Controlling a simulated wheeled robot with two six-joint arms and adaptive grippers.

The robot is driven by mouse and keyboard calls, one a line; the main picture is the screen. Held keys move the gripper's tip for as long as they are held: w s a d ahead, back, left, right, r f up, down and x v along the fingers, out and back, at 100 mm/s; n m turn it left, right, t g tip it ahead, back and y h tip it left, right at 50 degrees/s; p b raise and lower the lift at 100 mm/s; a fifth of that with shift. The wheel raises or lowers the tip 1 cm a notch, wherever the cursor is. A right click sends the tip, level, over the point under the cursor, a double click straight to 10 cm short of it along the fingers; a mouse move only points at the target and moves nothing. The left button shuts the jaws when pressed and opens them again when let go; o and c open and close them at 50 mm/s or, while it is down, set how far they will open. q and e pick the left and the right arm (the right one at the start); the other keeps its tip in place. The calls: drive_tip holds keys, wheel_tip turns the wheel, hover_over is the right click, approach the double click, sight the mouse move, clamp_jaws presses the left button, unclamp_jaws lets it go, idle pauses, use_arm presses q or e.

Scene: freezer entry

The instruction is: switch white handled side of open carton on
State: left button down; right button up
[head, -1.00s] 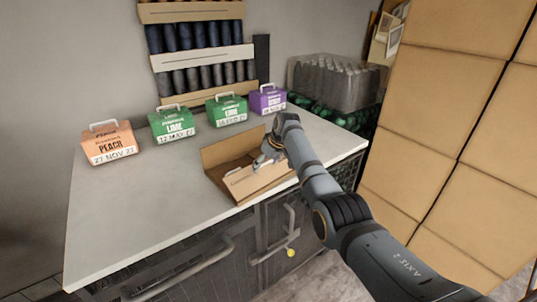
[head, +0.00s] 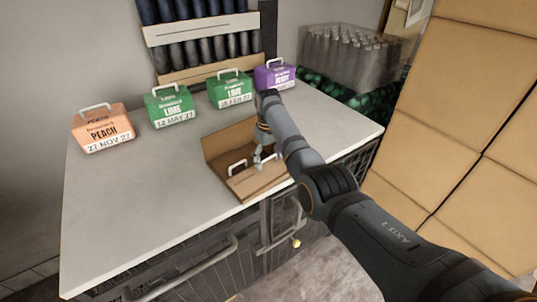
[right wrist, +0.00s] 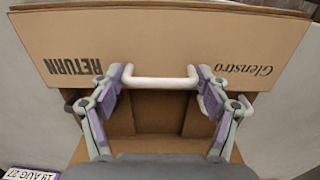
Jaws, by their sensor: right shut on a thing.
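An open brown carton (head: 216,145) lies on the worktop, one long panel raised at its back left. Its front side (head: 258,181) faces the cabinet edge, and a white handle (head: 237,167) shows beside my gripper. In the right wrist view, the carton's printed panel (right wrist: 160,45) reads "RETURN" and "Glenstro" upside down, with a white handle (right wrist: 160,83) at its edge. My right gripper (right wrist: 160,78) is shut on this handle, a finger at each end. In the head view, my right gripper (head: 264,158) partly hides the carton. My left gripper is not in view.
Labelled cases stand along the back: orange peach (head: 104,131), green lime (head: 170,107), another green lime (head: 230,92) and purple (head: 275,77). Stacked brown boxes (head: 470,110) rise at the right. The worktop's left (head: 130,210) is clear.

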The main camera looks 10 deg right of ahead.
drive_tip(key=shift+s+a+f, duration=0.1)
drive_tip(key=shift+s+f, duration=0.1)
drive_tip(key=shift+f, duration=0.1)
drive_tip(key=o, duration=1.7)
drive_tip(key=shift+w, duration=0.15)
drive_tip(key=shift+c, duration=0.2)
drive_tip(key=shift+r, duration=0.1)
wheel_tip(320, 180, up, 12)
drive_tip(key=shift+w, duration=0.15)
